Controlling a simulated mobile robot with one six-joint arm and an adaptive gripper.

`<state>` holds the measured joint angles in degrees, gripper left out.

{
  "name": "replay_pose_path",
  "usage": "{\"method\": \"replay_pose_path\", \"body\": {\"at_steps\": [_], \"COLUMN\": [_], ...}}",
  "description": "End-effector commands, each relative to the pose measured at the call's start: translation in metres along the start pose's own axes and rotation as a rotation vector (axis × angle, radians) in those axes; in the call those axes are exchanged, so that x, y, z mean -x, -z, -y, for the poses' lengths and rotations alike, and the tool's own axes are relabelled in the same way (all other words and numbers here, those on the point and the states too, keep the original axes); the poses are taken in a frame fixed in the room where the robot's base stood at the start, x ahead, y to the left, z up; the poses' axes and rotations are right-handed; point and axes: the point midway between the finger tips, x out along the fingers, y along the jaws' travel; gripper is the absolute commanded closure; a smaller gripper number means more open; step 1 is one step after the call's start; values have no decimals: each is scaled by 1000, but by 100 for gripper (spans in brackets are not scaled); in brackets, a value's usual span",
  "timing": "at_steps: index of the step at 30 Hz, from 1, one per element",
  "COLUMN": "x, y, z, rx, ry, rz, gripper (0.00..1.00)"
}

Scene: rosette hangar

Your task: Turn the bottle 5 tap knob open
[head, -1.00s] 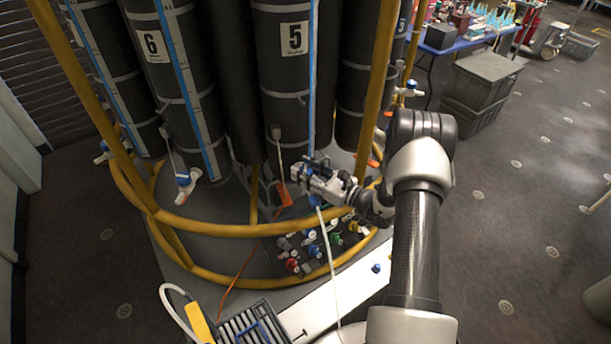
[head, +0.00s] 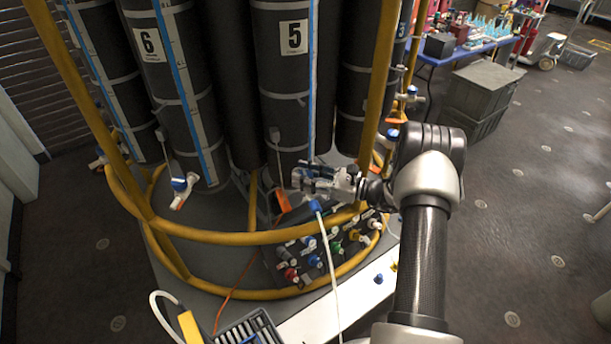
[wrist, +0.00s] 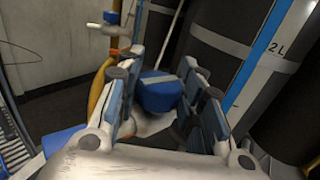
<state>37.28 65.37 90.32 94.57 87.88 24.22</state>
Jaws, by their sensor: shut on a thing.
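Bottle 5 (head: 283,100) is a tall black cylinder with a white "5" label and a blue stripe. My gripper (head: 299,180) is at its lower end, in front of the tap. In the wrist view, the blue tap knob (wrist: 158,92) sits between the two finger pads of my gripper (wrist: 165,100), which is shut on it. A light band crosses the top of the knob. A white tap body (wrist: 150,124) shows partly below it. In the head view, the fingers hide most of the tap and knob.
A yellow tubular frame (head: 240,238) rings the bottles, with an upright close to my wrist. Bottle 6 (head: 160,100) has its own tap (head: 181,187) at left. A panel of coloured valves (head: 325,252) lies below my gripper. Grey crates (head: 480,95) and open floor are at right.

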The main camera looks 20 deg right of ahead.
Motion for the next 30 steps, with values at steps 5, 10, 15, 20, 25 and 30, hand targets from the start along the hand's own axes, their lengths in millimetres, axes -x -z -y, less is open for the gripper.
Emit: {"method": "replay_pose_path", "body": {"at_steps": [5, 10, 15, 20, 25, 30], "x": [0, 0, 0, 1, 18, 55], "y": [-1, 0, 0, 0, 0, 0], "z": [0, 0, 0, 0, 1, 1], "rx": [0, 0, 0, 0, 0, -1], "ry": [0, 1, 1, 1, 4, 6], "rz": [1, 1, 1, 1, 1, 1], "gripper": [56, 45, 44, 44, 44, 44]}}
